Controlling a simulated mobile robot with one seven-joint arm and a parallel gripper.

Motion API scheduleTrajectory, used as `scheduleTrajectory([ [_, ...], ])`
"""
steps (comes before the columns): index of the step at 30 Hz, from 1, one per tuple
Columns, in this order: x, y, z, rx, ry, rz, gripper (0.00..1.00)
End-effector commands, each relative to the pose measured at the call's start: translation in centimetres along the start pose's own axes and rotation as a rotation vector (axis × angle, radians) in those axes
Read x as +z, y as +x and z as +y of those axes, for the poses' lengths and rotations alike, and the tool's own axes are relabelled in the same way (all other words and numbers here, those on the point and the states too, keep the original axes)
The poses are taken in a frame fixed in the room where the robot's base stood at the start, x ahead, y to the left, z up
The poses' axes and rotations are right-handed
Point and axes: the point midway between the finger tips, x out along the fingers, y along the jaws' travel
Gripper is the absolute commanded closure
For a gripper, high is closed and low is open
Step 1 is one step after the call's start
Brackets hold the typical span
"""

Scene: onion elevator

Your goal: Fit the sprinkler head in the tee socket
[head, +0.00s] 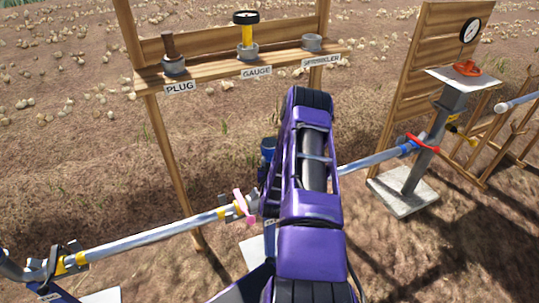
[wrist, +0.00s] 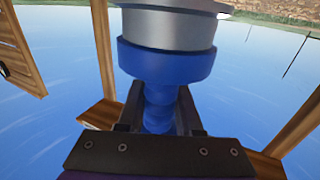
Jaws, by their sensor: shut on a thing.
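My gripper (wrist: 159,112) is shut on a blue piece, the sprinkler head (wrist: 165,64), in the wrist view. The fingers close on its narrow, ribbed blue part, and a wider blue ring sits beyond them. A grey cylinder (wrist: 168,30) adjoins the ring at the top edge; I cannot tell whether it is part of the head or the socket. In the head view my purple arm hides the gripper. A small blue part (head: 267,149) shows left of the arm above the pipe; I cannot tell which piece it is. The tee socket is not clearly visible.
The pipe (head: 150,237) runs across behind my arm, with a pink clamp (head: 240,203). A wooden rack (head: 230,70) holds the plug (head: 172,60) and gauge (head: 246,38); its sprinkler cup (head: 312,43) looks empty.

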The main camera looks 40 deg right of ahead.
Motion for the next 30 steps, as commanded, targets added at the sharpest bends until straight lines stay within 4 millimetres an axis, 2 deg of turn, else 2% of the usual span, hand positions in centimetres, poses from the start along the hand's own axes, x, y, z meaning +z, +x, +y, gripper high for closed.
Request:
scheduleTrajectory([
  [3,0.3,0.0,0.0,0.0,0.0,0.002,1.0],
  [4,0.4,0.0,0.0,0.0,0.0,0.0,0.64],
  [9,0.4,0.0,0.0,0.0,0.0,0.0,0.36],
  [17,0.3,0.0,0.0,0.0,0.0,0.0,0.36],
  [21,-0.4,-0.1,0.0,0.0,0.001,-0.001,0.36],
  [26,-0.2,-3.1,-0.1,-0.002,0.0,-0.005,0.36],
  [30,-0.2,-6.4,-0.1,-0.001,0.0,-0.006,0.36],
])
